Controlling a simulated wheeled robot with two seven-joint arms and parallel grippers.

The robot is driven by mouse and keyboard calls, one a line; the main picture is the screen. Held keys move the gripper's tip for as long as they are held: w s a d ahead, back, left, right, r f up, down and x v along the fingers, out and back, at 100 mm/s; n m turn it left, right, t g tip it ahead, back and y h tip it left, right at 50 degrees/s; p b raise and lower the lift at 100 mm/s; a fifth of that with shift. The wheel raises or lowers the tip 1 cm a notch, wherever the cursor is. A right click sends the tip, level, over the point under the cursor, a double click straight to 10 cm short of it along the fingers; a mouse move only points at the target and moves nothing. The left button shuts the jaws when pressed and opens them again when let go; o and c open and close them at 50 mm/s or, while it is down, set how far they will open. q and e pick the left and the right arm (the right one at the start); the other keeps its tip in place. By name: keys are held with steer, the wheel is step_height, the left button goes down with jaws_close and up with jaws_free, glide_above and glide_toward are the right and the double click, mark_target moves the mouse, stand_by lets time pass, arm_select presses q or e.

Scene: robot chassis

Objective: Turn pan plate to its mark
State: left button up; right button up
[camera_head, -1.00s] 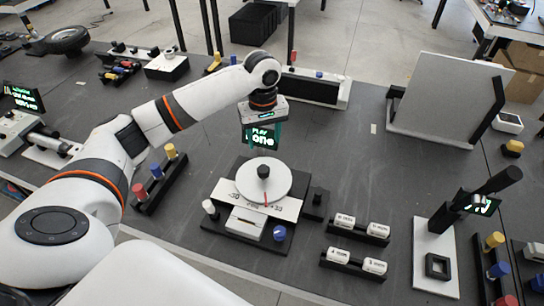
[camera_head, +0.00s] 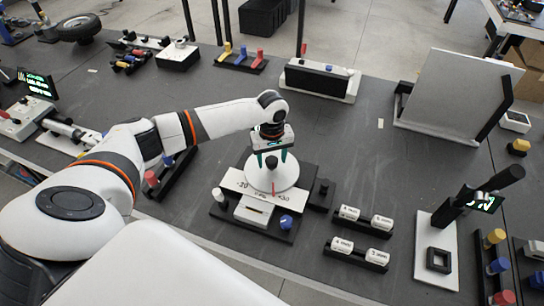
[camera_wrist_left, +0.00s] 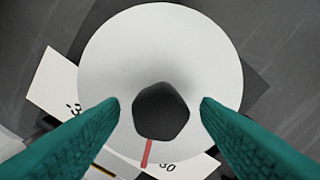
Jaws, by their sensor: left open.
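The pan plate (camera_head: 290,176) is a round white disc with a dark knob (camera_head: 271,162) at its centre and a red pointer line (camera_wrist_left: 147,152) toward its front edge. It sits on a dark base with a white scale strip (camera_head: 236,182) in front, printed with numbers; one at the right reads about 30. My left gripper (camera_head: 270,156) is over the plate, pointing down, its teal fingers apart. In the left wrist view its fingers stand on either side of the knob (camera_wrist_left: 161,112), with gaps showing on both sides. My right gripper is in neither view.
A white peg (camera_head: 218,195) and a blue knob (camera_head: 286,221) are at the front of the base. A black block (camera_head: 320,194) stands close on the right. Labelled white cylinders (camera_head: 349,213) lie in black holders farther right. The table behind the plate is mostly clear.

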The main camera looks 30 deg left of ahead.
arm_select(q)
steer(key=c, duration=0.4)
jaws_close()
steer(key=m+p, duration=0.1)
steer(key=p, duration=0.1)
steer(key=shift+s+r+m+p, duration=0.1)
steer(key=shift+r+m+p, duration=0.25)
steer(key=shift+m, duration=0.05)
steer(key=shift+f+m+p, duration=0.1)
steer(key=shift+m+p, duration=0.55)
steer(key=shift+m, duration=0.15)
steer(key=shift+f+m, duration=0.15)
steer(key=shift+m, duration=0.55)
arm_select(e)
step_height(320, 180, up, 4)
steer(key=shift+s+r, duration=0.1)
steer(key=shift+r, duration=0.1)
arm_select(q)
steer(key=shift+o, duration=2)
jaws_free()
